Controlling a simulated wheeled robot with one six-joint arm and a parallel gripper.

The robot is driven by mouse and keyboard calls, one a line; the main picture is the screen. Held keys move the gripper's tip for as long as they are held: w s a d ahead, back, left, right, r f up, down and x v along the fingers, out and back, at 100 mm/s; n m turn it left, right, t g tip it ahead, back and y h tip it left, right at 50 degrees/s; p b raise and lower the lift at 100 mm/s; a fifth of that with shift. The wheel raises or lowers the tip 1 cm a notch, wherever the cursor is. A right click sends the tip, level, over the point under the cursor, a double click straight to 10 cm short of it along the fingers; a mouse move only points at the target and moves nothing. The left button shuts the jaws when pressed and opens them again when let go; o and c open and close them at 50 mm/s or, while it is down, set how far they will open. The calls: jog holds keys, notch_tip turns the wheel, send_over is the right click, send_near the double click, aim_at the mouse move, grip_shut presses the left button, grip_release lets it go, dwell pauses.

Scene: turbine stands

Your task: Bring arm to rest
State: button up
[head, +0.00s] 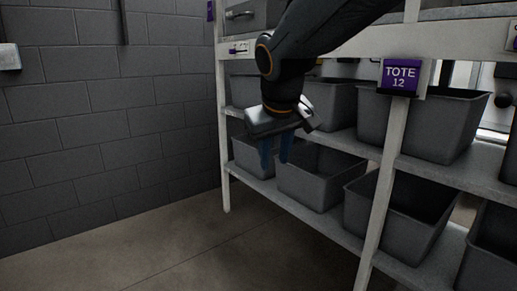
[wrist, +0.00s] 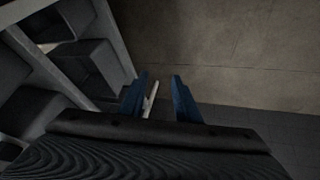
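My gripper (head: 276,153) hangs from my dark arm in front of the rack, with its two blue fingers pointing down. In the wrist view its fingers (wrist: 159,95) stand apart with a clear gap, so it is open. A narrow pale strip (wrist: 150,100) shows in that gap; it looks like a rack post farther away, and I see no object held. The arm reaches in from the top of the head view and hides part of the upper shelf.
A white-framed rack (head: 389,160) holds several grey totes (head: 313,190) on its shelves. A purple label (head: 401,74) reads "TOTE 12". A grey block wall (head: 100,120) stands at the left. The concrete floor (head: 170,245) between wall and rack is clear.

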jog(key=s+d+f+g, duration=0.1)
jog(key=s+f+g, duration=0.2)
jog(key=s+f, duration=0.7)
jog(key=s+f+g, duration=0.3)
jog(key=s+f, duration=0.4)
jog(key=s, duration=0.8)
jog(key=d+r+m+p, duration=0.4)
jog(key=d+r+p, duration=1)
jog(key=p, duration=1)
notch_tip(320, 180, up, 4)
jog(key=shift+d+r+m, duration=0.15)
jog(key=shift+d+m, duration=0.15)
